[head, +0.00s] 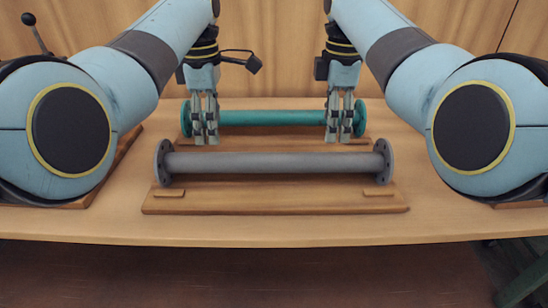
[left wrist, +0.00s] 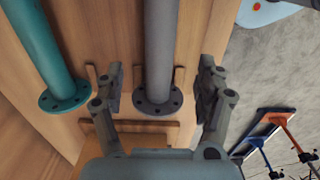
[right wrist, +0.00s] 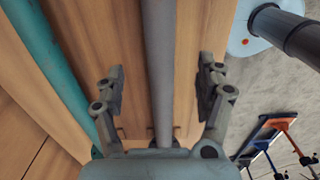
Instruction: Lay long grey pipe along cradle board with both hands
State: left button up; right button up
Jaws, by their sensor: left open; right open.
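The long grey pipe (head: 270,162), with a round flange at each end, lies lengthwise over the wooden cradle board (head: 275,202). Its left flange (left wrist: 157,100) shows between small wooden blocks in the left wrist view. Whether it is fully seated I cannot tell. My left gripper (head: 206,138) is open above the pipe's left part, and my right gripper (head: 339,138) is open above its right part. Both point down and look clear of the pipe. In the right wrist view the pipe (right wrist: 158,70) runs between the open fingers.
A teal flanged pipe (head: 265,118) lies behind, parallel to the grey one, on another board. The table (head: 275,228) is bare in front of the cradle board. A wooden wall (head: 285,50) stands at the back.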

aim_at(216, 154)
pick_arm(q)
jog(key=shift+s, duration=0.1)
pick_arm(e)
jog(key=shift+s, duration=0.1)
pick_arm(q)
notch_tip(216, 154, down, 11)
jog(key=shift+r, duration=0.1)
pick_arm(e)
notch_tip(216, 154, down, 11)
jog(key=shift+r, duration=0.1)
pick_arm(q)
jog(key=shift+c, duration=0.4)
pick_arm(e)
jog(key=shift+c, duration=0.4)
pick_arm(q)
grip_shut()
pick_arm(e)
grip_shut()
